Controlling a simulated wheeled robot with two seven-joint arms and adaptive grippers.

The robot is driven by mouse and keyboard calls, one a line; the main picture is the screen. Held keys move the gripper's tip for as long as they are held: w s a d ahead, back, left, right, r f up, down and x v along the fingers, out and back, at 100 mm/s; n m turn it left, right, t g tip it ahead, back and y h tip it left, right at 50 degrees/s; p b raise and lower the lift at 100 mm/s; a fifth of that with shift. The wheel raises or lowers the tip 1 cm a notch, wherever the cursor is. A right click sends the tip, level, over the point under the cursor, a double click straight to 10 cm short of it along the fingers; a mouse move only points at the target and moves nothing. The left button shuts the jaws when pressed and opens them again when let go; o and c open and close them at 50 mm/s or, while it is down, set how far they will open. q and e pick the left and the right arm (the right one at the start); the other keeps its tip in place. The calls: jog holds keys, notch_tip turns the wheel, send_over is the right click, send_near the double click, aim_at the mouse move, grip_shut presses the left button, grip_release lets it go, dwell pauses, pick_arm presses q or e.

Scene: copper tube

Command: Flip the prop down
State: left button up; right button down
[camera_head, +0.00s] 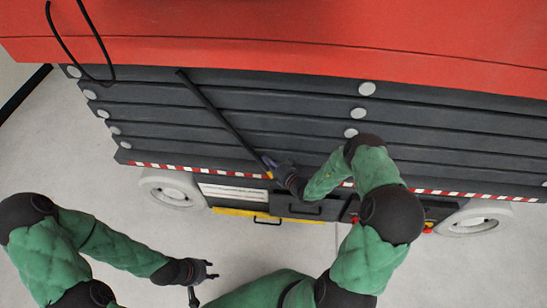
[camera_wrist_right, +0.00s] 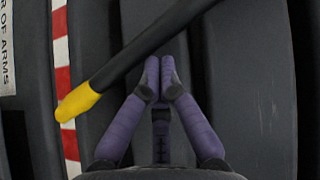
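The prop is a long black bar (camera_head: 222,118) running slantwise across the dark slatted side of the red machine in the head view. Its yellow end (camera_wrist_right: 78,102) is at the lower left in the right wrist view, and the black shaft (camera_wrist_right: 150,45) rises to the upper right. My right gripper (camera_wrist_right: 159,66) has its fingertips together, right beside the shaft near the yellow end; I see no shaft between them. In the head view the right gripper (camera_head: 272,164) is at the bar's lower end. My left gripper (camera_head: 212,270) is open and empty, low over the floor.
The red machine (camera_head: 300,40) spans the top, with dark slats (camera_head: 290,101) below. A red-white striped edge (camera_head: 200,169) runs under them. White wheels (camera_head: 172,190) stand at both sides, with a yellow edge (camera_head: 240,213) between. Pale floor (camera_head: 90,170) is clear at left.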

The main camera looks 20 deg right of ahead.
jog(key=shift+w+a+f+b, duration=0.3)
jog(key=shift+a+f, duration=0.1)
jog(key=shift+a, duration=0.1)
jog(key=shift+w+a+f+b, duration=0.25)
jog(key=shift+a+f+b, duration=0.1)
jog(key=shift+a, duration=0.1)
dwell(1.6)
jog(key=shift+w+a+f, duration=0.4)
jog(key=shift+a+f, duration=0.1)
jog(key=shift+a, duration=0.15)
jog(key=shift+w+a+f, duration=0.4)
jog(key=shift+a+f, duration=0.1)
jog(key=shift+a, duration=0.2)
jog(key=shift+w+a+f, duration=0.4)
jog(key=shift+a+f, duration=0.1)
jog(key=shift+a, duration=0.15)
dwell(3.5)
